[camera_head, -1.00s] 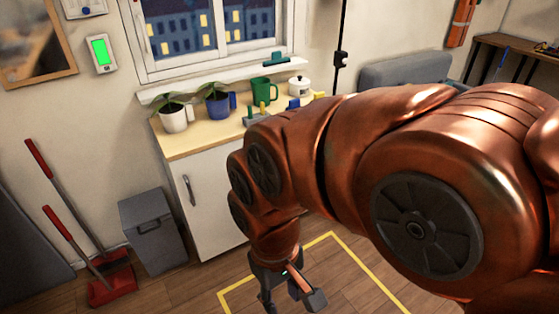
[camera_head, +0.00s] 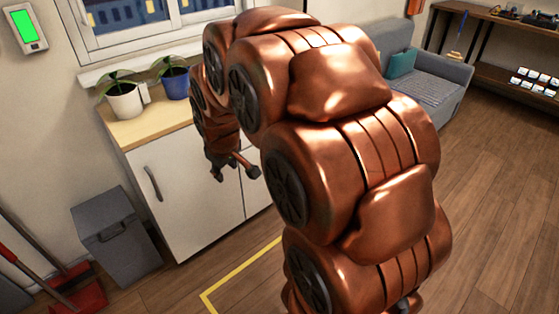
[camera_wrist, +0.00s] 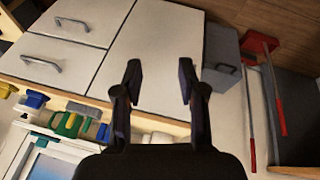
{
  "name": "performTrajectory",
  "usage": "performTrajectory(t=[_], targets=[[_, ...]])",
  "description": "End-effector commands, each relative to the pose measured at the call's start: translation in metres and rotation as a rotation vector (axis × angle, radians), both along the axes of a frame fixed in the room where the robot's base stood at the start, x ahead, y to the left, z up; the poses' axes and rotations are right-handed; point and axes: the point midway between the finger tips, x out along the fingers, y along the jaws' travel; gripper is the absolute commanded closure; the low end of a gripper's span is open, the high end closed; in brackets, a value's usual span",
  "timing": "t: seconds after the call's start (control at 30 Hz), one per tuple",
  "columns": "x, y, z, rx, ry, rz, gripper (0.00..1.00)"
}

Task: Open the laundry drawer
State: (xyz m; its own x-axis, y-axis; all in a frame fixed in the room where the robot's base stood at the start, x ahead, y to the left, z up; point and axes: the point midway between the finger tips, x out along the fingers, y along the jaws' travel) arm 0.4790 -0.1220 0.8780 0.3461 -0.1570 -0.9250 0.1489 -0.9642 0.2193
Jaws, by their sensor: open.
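The white cabinet (camera_head: 190,180) stands under the window with a wooden top. In the wrist view, which is turned upside down, two drawer fronts show at the left: one with a grey handle (camera_wrist: 42,63) and one with another grey handle (camera_wrist: 72,20). Both look closed, and no label tells which is the laundry drawer. My gripper (camera_head: 235,170) is open and empty in front of the cabinet; in the wrist view its spread fingers (camera_wrist: 159,68) point at a plain white door panel (camera_wrist: 155,45), right of the drawers. My arm hides the cabinet's right part in the head view.
A grey bin (camera_head: 115,235) stands left of the cabinet, with a red dustpan (camera_head: 78,290) beside it. Potted plants (camera_head: 123,100) and coloured items (camera_wrist: 75,124) sit on the top. Open floor with yellow tape (camera_head: 240,272) lies in front; a grey sofa (camera_head: 430,85) is farther right.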

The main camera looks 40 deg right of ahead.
Motion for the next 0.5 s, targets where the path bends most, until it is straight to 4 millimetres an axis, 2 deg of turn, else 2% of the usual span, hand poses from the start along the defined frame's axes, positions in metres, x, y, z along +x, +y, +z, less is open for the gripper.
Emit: performTrajectory(t=[0.03,0.2,0.5], targets=[[0.018,-0.014,-0.023,-0.02,-0.023,0.012,0.6],[0.082,-0.062,-0.056,-0.111,-0.139,0.07,0.6],[0.173,-0.153,-0.121,-0.296,-0.319,0.171,0.6]])
